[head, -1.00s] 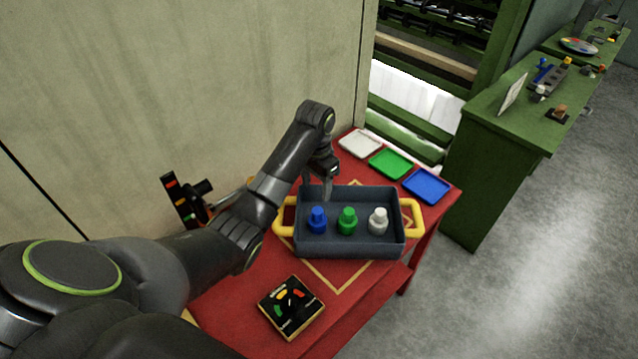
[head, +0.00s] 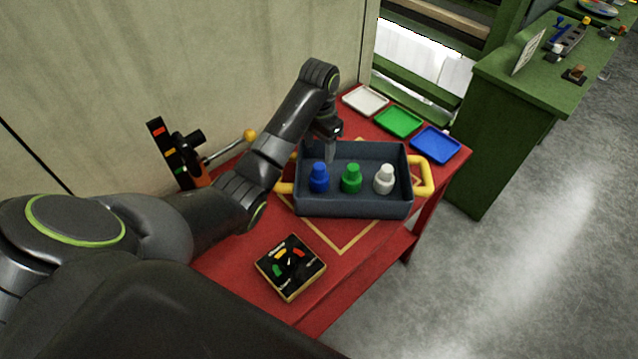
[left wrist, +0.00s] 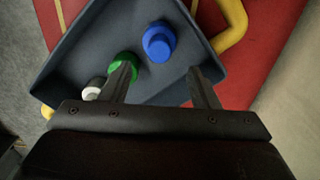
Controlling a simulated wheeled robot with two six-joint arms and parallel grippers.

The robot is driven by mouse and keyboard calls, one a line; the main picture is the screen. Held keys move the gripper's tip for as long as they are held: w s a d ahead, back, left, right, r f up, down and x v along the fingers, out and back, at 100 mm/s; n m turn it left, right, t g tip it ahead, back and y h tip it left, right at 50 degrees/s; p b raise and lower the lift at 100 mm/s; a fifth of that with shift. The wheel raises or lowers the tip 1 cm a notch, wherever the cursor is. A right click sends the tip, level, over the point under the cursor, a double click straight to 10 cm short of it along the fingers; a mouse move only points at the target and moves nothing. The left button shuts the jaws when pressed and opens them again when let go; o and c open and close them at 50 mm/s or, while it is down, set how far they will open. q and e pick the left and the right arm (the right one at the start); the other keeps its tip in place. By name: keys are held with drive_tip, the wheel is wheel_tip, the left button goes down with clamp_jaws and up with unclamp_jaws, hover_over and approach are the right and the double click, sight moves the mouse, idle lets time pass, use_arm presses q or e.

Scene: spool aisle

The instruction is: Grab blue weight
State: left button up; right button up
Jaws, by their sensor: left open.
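The blue weight (head: 319,178) stands upright at the left end of a dark grey-blue tray (head: 353,209) with yellow handles. A green weight (head: 351,179) and a white weight (head: 384,179) stand to its right in the same tray. My left gripper (head: 331,152) is over the tray's back left part, behind the blue weight. In the left wrist view my left gripper (left wrist: 162,82) is open, fingers apart and empty. The blue weight (left wrist: 159,41) lies beyond the fingertips, between their lines. One finger overlaps the green weight (left wrist: 123,63). My right gripper is not in view.
The red table (head: 235,262) also bears white (head: 365,100), green (head: 398,121) and blue (head: 435,144) flat trays at the back right. A lever device (head: 178,153) stands at the left by the wall. A green bench (head: 520,110) is at the right.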

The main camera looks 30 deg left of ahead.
sight(319, 166)
use_arm(q)
wheel_tip(319, 166, down, 4)
drive_tip(key=shift+r+p, duration=0.25)
drive_tip(key=shift+p, duration=0.05)
drive_tip(key=shift+s+f, duration=0.1)
drive_tip(key=shift+f, duration=0.25)
wheel_tip(319, 166, down, 3)
drive_tip(key=shift+f+p, duration=0.2)
drive_tip(key=shift+p, duration=0.45)
drive_tip(key=shift+f, duration=0.45)
drive_tip(key=c, duration=0.8)
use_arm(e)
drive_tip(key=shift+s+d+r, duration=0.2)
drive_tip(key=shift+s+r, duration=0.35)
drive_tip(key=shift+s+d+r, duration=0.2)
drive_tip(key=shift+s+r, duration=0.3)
